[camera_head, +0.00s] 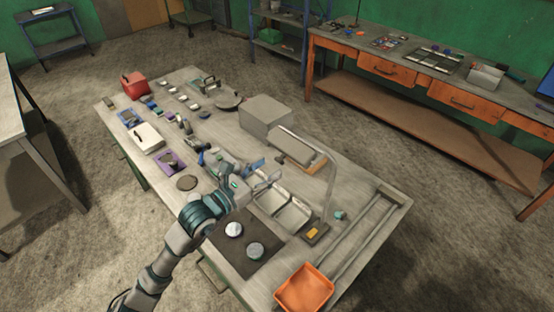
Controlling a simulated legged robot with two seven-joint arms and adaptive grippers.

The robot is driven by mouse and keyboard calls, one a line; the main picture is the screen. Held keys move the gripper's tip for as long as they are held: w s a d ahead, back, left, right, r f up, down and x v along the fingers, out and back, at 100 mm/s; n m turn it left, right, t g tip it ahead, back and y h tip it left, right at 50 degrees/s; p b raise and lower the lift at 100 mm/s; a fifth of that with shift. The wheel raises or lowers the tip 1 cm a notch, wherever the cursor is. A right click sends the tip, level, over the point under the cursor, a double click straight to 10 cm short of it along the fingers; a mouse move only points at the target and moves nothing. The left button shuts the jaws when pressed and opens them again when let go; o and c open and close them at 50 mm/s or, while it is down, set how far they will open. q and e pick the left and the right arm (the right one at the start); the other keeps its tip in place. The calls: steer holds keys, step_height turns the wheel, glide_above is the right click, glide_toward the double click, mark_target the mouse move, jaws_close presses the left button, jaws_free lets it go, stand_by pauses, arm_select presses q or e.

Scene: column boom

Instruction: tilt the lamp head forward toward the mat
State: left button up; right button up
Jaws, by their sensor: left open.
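The lamp head (296,142) is a long grey bar with a tan lower edge, raised above the right half of the workbench. A thin pale pole (331,192) stands beside it, bends over at the top and comes down to a small base with a yellow patch (313,232). The dark mat (224,261) lies at the near edge with two pale round discs on it. My left gripper (267,179) is open, beyond the mat and nearer to me than the lamp head. It appears apart from the head. My right gripper is out of view.
Grey trays (292,217) lie close beside my left gripper. A grey box (266,117) stands behind the lamp head. An orange bin (304,288) is at the near right corner. Several small tools and a red box (135,85) fill the left end of the workbench.

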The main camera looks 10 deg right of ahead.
mark_target(276, 160)
arm_select(q)
steer(key=shift+x, duration=1.95)
jaws_close()
